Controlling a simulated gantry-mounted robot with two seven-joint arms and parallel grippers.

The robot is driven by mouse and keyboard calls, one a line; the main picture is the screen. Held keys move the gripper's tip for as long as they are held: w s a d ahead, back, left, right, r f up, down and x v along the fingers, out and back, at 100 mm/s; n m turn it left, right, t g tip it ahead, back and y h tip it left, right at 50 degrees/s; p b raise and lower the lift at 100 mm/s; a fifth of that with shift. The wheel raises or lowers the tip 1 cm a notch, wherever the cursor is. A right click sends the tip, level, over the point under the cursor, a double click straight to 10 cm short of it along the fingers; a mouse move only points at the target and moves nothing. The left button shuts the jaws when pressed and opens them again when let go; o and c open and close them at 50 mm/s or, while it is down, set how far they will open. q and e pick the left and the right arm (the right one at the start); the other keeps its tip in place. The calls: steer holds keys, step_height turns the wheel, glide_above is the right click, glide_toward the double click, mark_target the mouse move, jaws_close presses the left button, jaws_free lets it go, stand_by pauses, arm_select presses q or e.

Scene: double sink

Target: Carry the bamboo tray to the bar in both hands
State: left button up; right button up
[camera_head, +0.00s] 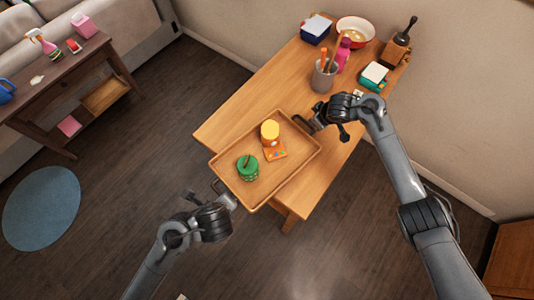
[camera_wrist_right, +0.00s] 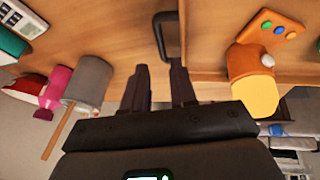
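The bamboo tray (camera_head: 285,182) sits at the near left end of the wooden table, its near left corner jutting past the edge. On it are a green lidded jar (camera_head: 248,168), a yellow-topped orange container (camera_head: 270,133) and an orange card with coloured dots (camera_head: 276,151). The tray has a dark handle at each end. My left gripper (camera_head: 229,201) is at the left handle (camera_head: 216,187); its fingers are too small to read. My right gripper (camera_head: 309,123) is beside the right handle; in the wrist view its fingers (camera_wrist_right: 158,80) are apart, near the dark handle (camera_wrist_right: 163,38).
Farther along the table are a grey utensil cup (camera_head: 324,76), a pink bottle (camera_head: 343,52), a red-rimmed bowl (camera_head: 355,32), a blue box (camera_head: 316,28) and a coffee grinder (camera_head: 396,48). A side table (camera_head: 70,75) stands left. Floor between is clear, with a round blue rug (camera_head: 42,208).

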mark_target(308, 124)
arm_select(q)
steer(key=shift+f, duration=0.1)
arm_select(e)
steer(key=shift+f, duration=0.1)
steer(key=x, duration=0.7)
steer(key=shift+w+a+f, duration=0.1)
steer(key=shift+w+f, duration=0.1)
steer(key=shift+f, duration=0.15)
arm_select(q)
steer(key=x, duration=0.9)
steer(key=shift+w+f, duration=0.1)
steer(key=shift+f, duration=0.1)
arm_select(e)
steer(key=shift+x, duration=0.9)
arm_select(q)
steer(key=shift+w+a+f, duration=0.15)
steer(key=shift+w+f, duration=0.05)
steer(key=shift+f, duration=0.3)
arm_select(e)
steer(key=shift+w+f, duration=0.2)
steer(key=shift+f, duration=0.2)
arm_select(q)
steer(key=shift+c, duration=0.2)
arm_select(e)
steer(key=shift+c, duration=0.2)
